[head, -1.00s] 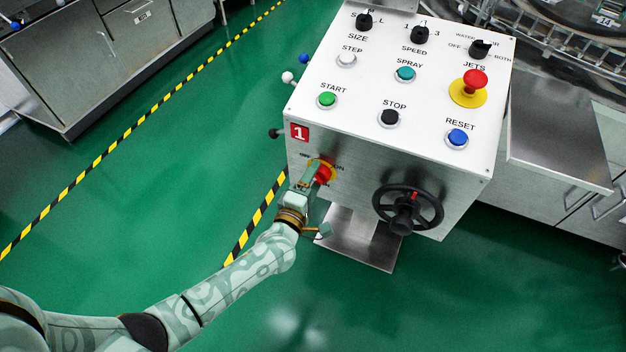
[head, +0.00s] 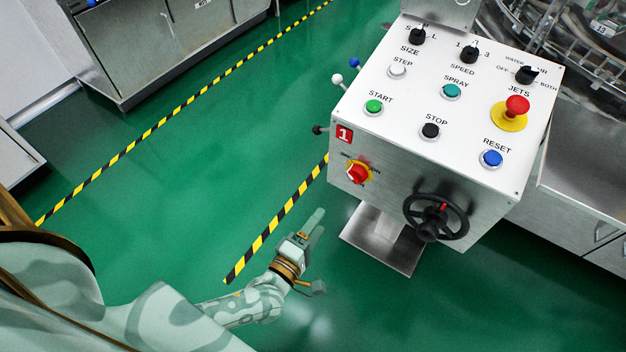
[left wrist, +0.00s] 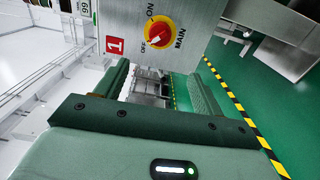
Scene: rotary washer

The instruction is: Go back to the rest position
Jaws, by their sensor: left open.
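My left gripper (head: 312,254) is open and empty in the head view. It is in the air below and left of the control box (head: 396,173), apart from it. The red main switch (head: 357,173) on its yellow plate is on the box's front face, clear of the gripper. In the left wrist view the switch (left wrist: 159,30) shows beyond the spread fingers of my left gripper (left wrist: 160,90), with OFF, ON and MAIN lettering around it. My right gripper is not in view.
The box carries several buttons, knobs and a red emergency stop (head: 516,106). A black handwheel (head: 436,217) juts from its front. A steel cabinet (head: 200,45) stands at the upper left. Green floor (head: 190,185) with yellow-black tape (head: 260,245) lies open left of the box.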

